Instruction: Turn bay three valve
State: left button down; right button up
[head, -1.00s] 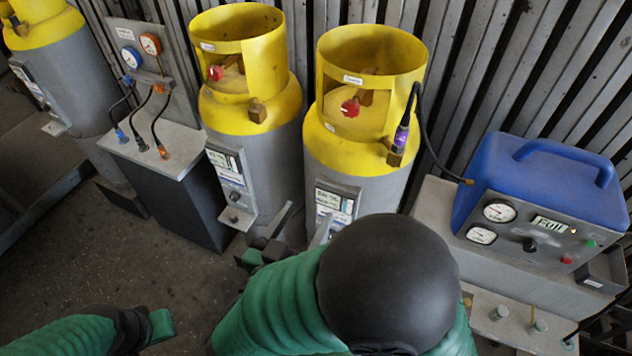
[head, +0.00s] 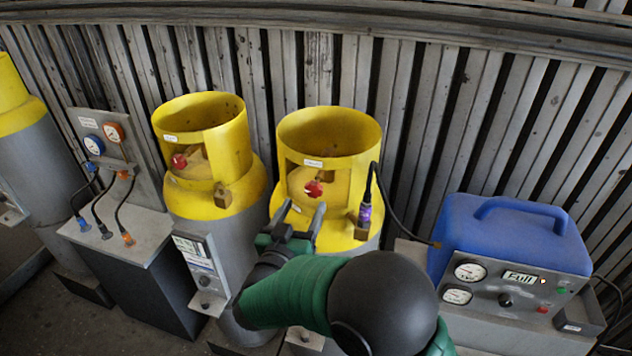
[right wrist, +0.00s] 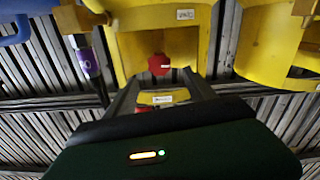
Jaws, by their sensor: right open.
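Two grey cylinders with yellow collars stand side by side. The right cylinder (head: 345,238) has a red valve knob (head: 313,188) inside its collar opening and a purple hose connector (head: 365,213) at its side. The left cylinder (head: 245,185) has its own red knob (head: 179,161). My right gripper (head: 302,211) is open and empty in front of the right cylinder, its fingers pointing up toward the collar opening, below the knob. In the right wrist view the red knob (right wrist: 158,64) lies ahead, between the fingers, apart from them. Bay numbers are not readable. My left gripper is out of view.
A blue-topped machine (head: 510,240) with gauges and a display reading "Full" stands at right, a black hose running from the purple connector toward it. A gauge panel (head: 108,150) with hoses stands at left. A ribbed metal wall (head: 430,120) is behind.

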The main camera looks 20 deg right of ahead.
aim_at(312, 191)
jog(key=p+x, duration=0.2)
jog(key=x, duration=0.6)
jog(key=shift+w+f, duration=0.15)
jog(key=shift+w+d, duration=0.15)
jog(key=shift+d, duration=0.35)
jog(key=shift+a, duration=0.4)
jog(key=c, duration=0.6)
jog(key=shift+d, duration=0.2)
jog(key=c, duration=0.8)
